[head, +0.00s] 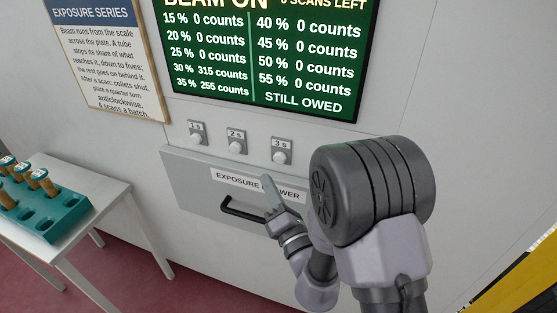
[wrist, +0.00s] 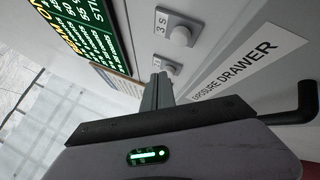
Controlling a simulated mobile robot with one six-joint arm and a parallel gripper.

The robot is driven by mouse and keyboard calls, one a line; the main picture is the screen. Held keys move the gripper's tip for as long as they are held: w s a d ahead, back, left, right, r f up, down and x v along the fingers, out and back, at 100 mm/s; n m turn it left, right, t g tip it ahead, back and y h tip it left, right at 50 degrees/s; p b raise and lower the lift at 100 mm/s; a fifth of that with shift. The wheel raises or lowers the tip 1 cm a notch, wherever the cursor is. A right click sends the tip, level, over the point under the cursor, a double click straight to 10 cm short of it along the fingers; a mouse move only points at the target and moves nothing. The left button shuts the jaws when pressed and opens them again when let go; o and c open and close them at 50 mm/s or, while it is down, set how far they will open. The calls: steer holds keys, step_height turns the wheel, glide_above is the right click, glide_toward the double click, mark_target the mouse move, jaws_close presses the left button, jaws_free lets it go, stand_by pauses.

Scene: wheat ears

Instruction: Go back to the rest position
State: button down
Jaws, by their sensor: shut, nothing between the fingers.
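My gripper (head: 271,192) is in front of the exposure drawer (head: 190,179) in the head view, pointing up at the wall below the buttons. Its fingers are together and nothing shows between them. In the wrist view, the shut fingers (wrist: 158,92) stand up near the 2 s button (wrist: 172,68), with the 3 s button (wrist: 179,36) beyond them. The black drawer handle (head: 240,209) is just to the left of the gripper in the head view; it also shows at the right of the wrist view (wrist: 306,100). My arm hides the drawer's right part.
A green screen (head: 262,98) reads "STILL OWED" above the buttons. A paper notice (head: 112,68) hangs left of it. A white table (head: 98,216) at left holds a teal rack (head: 68,218) with several corked tubes (head: 42,180). A yellow bar (head: 520,285) is at lower right.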

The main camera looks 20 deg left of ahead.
steer(key=s+a+r+n+g+y, duration=0.4)
steer(key=s+r+n+g+y, duration=0.2)
steer(key=r+n+g, duration=0.15)
steer(key=s+d+r+n+g+h+b, duration=0.1)
steer(key=s+d+n+g+h, duration=0.1)
steer(key=s+n+g, duration=0.45)
steer(key=s+d+r+n+g+h+b, duration=0.1)
steer(key=s+d+n+g, duration=0.15)
steer(key=s+n, duration=0.7)
steer(key=s+d+f+n+h, duration=0.4)
steer(key=d+n+h, duration=0.1)
steer(key=d, duration=0.1)
steer(key=w+d+f+n+t+h+b, duration=0.1)
steer(key=d+n+t+h, duration=0.2)
steer(key=d, duration=0.7)
steer(key=w+d+f+n+t+h, duration=0.1)
steer(key=w+d+n+t+h, duration=0.1)
steer(key=d+h, duration=0.4)
steer(key=d+n+t, duration=0.1)
steer(key=d, duration=0.2)
steer(key=shift+w+d+f+n+b, duration=0.3)
steer(key=shift+d+n+b, duration=0.05)
steer(key=shift+t, duration=0.25)
